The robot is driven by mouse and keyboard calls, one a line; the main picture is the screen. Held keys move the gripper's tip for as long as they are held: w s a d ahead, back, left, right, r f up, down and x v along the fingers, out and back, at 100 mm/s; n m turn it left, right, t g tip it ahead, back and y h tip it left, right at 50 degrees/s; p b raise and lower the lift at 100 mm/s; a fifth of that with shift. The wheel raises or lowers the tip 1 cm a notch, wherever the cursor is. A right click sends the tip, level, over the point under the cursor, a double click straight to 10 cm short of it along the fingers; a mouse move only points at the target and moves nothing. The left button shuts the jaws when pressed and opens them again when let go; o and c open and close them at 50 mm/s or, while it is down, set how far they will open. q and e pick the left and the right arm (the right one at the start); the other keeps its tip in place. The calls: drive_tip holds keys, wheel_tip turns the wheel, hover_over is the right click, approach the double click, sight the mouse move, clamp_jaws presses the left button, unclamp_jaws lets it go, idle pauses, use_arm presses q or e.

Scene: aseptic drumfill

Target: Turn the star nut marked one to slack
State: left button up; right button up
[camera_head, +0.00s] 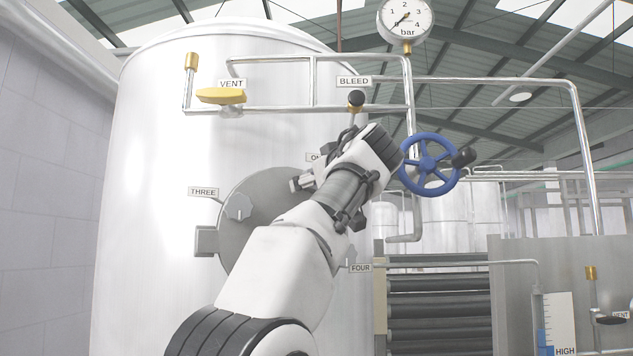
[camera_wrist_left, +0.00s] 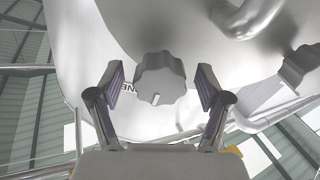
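The star nut marked one (camera_wrist_left: 160,78) is a grey lobed knob, central in the left wrist view. Its label (camera_wrist_left: 128,88) is upside down and partly hidden behind a finger there; in the head view only the edge of a label (camera_head: 313,157) shows past my arm. My left gripper (camera_wrist_left: 160,88) is open, with one finger on each side of the nut. Gaps show between both fingers and the nut, and I see no contact. In the head view my left arm covers much of the round hatch (camera_head: 262,190) and hides the nut. My right gripper is out of view.
A star nut (camera_head: 238,207) sits beside the label THREE, and the label FOUR (camera_head: 360,267) is lower right. A blue handwheel (camera_head: 429,164) is just right of my wrist. Pipes with a yellow vent handle (camera_head: 221,96) and a pressure gauge (camera_head: 406,18) run above.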

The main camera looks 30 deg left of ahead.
use_arm(q)
drive_tip(key=shift+d, duration=0.15)
drive_tip(key=v, duration=1.1)
drive_tip(key=shift+s+d, duration=0.2)
drive_tip(key=shift+d, duration=0.05)
drive_tip(key=shift+d, duration=0.1)
